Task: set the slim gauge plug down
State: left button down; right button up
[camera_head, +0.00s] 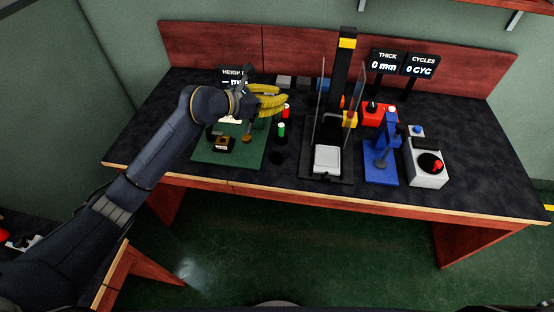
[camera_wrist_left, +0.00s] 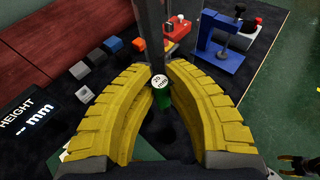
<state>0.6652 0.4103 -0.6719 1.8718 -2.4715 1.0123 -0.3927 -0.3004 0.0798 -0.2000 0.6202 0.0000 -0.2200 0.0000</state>
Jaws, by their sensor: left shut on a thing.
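My left gripper (camera_head: 284,101) has yellow ribbed fingers curved toward each other; in the left wrist view (camera_wrist_left: 158,68) they are closed on a slim gauge plug (camera_wrist_left: 160,82). The plug shows a round white top marked 20 mm and a green side. Its lower part is hidden. In the head view, a red plug (camera_head: 286,112) and a green plug with a pale top (camera_head: 281,129) show just below and in front of the fingers. I cannot tell from that view which one is held.
A green mat (camera_head: 207,153) with a small dark-and-brass fixture (camera_head: 222,144) lies at the left. A black stand with clear guards and a pale plate (camera_head: 327,158) stands right of the gripper, then a blue clamp (camera_head: 381,173) and a white box with a red knob (camera_head: 428,175).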

pick_arm(q)
jog(key=shift+a+f, duration=0.1)
jog(key=shift+f, duration=0.2)
notch_tip(320, 180, down, 20)
jog(key=shift+r, duration=0.1)
dwell(0.4)
jog(key=c, duration=1.8)
grip_release()
jog(key=shift+o, duration=0.6)
jog(key=v, duration=1.2)
jog(key=shift+s, duration=0.15)
